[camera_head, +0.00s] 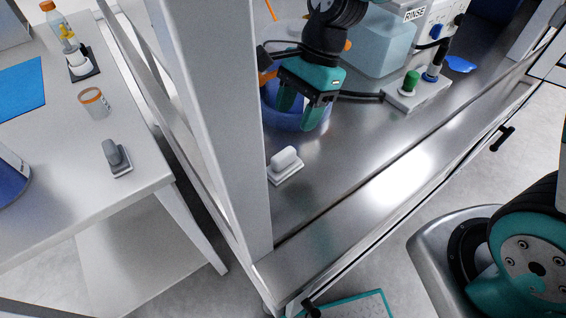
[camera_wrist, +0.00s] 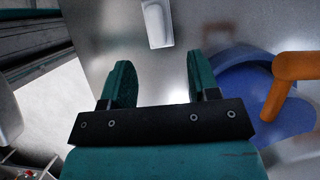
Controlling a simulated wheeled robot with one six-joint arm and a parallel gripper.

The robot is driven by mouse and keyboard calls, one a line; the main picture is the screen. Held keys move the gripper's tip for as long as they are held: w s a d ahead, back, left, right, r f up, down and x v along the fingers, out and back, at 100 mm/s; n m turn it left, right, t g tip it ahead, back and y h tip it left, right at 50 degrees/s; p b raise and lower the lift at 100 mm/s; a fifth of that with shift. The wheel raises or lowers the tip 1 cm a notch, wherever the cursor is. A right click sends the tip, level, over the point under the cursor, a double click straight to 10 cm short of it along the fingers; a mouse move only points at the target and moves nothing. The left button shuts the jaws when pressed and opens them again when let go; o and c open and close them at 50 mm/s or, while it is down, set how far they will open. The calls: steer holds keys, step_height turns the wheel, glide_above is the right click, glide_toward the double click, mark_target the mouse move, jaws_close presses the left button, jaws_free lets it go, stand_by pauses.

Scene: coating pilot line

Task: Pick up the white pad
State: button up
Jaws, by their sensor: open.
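A white pad (camera_head: 285,165) with a raised rounded grip lies on the steel worktop, close to the grey post. It also shows in the wrist view at the top (camera_wrist: 157,24), ahead of the fingertips and roughly in line with the gap between them. My gripper (camera_head: 300,112) has teal fingers and points down over the worktop, behind the pad in the head view. In the wrist view its two fingers (camera_wrist: 155,80) stand wide apart with nothing between them. The pad is apart from the fingers.
A blue round vessel (camera_head: 312,112) with an orange handle (camera_wrist: 290,82) stands right beside my gripper. A grey upright post (camera_head: 215,120) rises left of the pad. A similar grey pad (camera_head: 117,157) lies on the left table. The worktop right of the pad is clear.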

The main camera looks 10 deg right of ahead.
mark_target(284, 153)
steer(key=x, duration=0.4)
steer(key=shift+s+a+f, duration=0.1)
steer(key=shift+a+f, duration=0.05)
steer(key=shift+f, duration=0.15)
steer(key=x, duration=0.5)
steer(key=shift+s+f, duration=0.1)
steer(key=shift+s, duration=0.2)
steer(key=c, duration=1)
